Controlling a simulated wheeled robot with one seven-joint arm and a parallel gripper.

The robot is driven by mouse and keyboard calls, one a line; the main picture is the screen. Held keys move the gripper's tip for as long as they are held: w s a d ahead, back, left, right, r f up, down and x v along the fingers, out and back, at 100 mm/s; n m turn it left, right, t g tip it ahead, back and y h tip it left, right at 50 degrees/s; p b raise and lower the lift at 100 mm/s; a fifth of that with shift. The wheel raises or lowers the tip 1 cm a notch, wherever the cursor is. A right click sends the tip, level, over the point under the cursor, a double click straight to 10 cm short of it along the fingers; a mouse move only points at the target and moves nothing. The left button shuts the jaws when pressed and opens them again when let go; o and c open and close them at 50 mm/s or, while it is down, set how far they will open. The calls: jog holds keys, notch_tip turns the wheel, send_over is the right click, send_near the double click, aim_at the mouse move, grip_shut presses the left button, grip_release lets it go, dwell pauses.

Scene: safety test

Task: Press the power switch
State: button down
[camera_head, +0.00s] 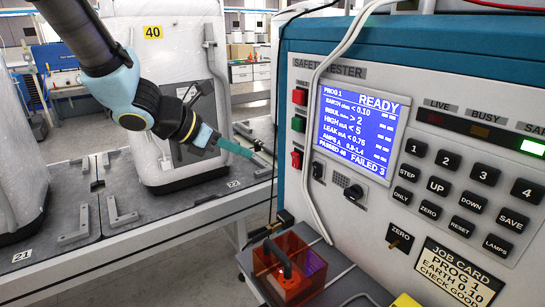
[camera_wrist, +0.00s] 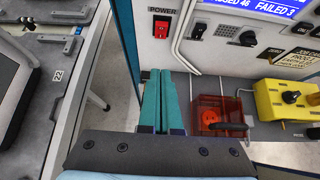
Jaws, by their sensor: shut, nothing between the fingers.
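The power switch is a small red rocker on the white front panel of the safety tester (camera_head: 335,72), low at the panel's left edge in the head view (camera_head: 297,160). In the wrist view the power switch (camera_wrist: 161,30) sits under the label POWER. My gripper (camera_head: 252,154) has teal fingers and is shut and empty. In the head view its tips are left of the switch. In the wrist view the gripper's tips (camera_wrist: 160,72) point toward the panel, below the switch in the picture, with a visible gap. Nothing covers the switch.
A red button (camera_head: 300,96) and a green button (camera_head: 298,123) sit above the switch. A white cable (camera_head: 315,190) hangs just right of it. An orange transparent box (camera_head: 290,275) and a yellow box (camera_wrist: 285,100) stand below the panel. The lit screen (camera_head: 355,130) reads READY.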

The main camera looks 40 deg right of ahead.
jog(key=p, duration=0.2)
send_near(294, 160)
jog(key=x, duration=0.5)
jog(key=shift+a+f, duration=0.1)
jog(key=shift+f, duration=0.4)
jog(key=shift+d, duration=0.45)
jog(key=r+p, duration=0.1)
jog(key=p, duration=0.1)
jog(key=shift+d+y+p, duration=0.35)
jog(key=shift+y, duration=0.05)
jog(key=shift+f+b, duration=0.35)
jog(key=shift+f, duration=0.05)
jog(key=shift+r, duration=0.1)
